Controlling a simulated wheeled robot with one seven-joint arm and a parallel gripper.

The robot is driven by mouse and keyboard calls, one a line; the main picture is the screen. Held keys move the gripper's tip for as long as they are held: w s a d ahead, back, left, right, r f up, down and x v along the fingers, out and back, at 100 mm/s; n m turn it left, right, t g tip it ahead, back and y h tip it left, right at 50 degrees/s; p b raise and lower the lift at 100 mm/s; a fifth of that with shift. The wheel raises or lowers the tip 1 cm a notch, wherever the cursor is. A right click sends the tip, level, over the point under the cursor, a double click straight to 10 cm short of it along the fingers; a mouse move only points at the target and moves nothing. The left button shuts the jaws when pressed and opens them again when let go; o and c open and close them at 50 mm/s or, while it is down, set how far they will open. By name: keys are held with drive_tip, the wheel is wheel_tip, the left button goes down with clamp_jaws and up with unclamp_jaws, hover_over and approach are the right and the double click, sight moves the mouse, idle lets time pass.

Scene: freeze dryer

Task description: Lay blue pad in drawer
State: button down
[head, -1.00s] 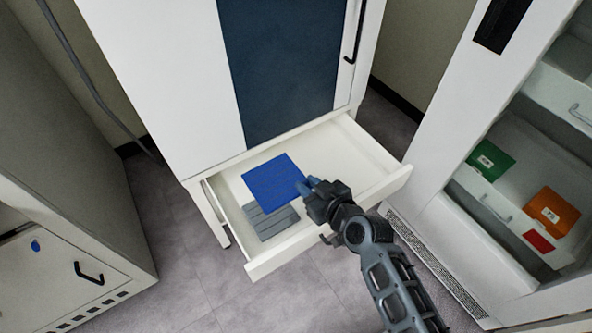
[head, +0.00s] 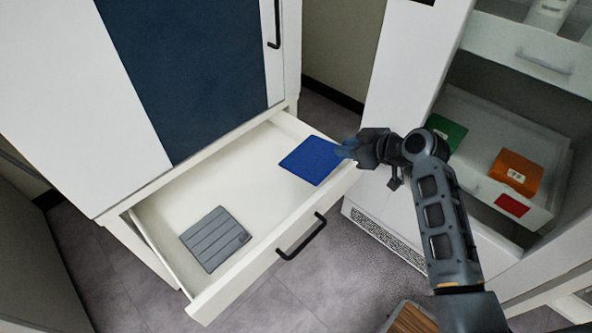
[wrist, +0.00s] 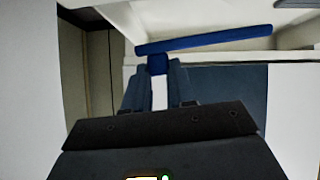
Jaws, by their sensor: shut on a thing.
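The blue pad (head: 310,160) is a flat square at the right end of the open white drawer (head: 262,240). My gripper (head: 347,150) is shut on the pad's right edge, coming in from the right over the drawer's front corner. In the wrist view the pad (wrist: 205,39) shows edge-on as a thin blue bar, with a small blue block between the fingers of my gripper (wrist: 157,75). I cannot tell whether the pad touches the drawer floor or hangs a little above it.
A grey ribbed pad (head: 215,239) lies at the drawer's left end. The drawer floor between the two pads is clear. An open white cabinet (head: 400,100) on the right holds a green box (head: 446,131) and an orange box (head: 516,172). A black handle (head: 301,238) sticks out from the drawer front.

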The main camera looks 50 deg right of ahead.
sight(311, 157)
drive_tip(key=w+a+f, duration=0.1)
drive_tip(key=w+f, duration=0.1)
drive_tip(key=w+a+f+b, duration=0.1)
drive_tip(key=w+a, duration=0.1)
drive_tip(key=w, duration=0.1)
drive_tip(key=w+a+f, duration=0.2)
drive_tip(key=w, duration=0.1)
drive_tip(key=shift+f, duration=0.35)
drive_tip(key=shift+f+b, duration=0.7)
drive_tip(key=shift+f, duration=1.3)
drive_tip(key=shift+f, duration=0.1)
drive_tip(key=c, duration=0.9)
unclamp_jaws()
drive_tip(key=shift+c, duration=0.2)
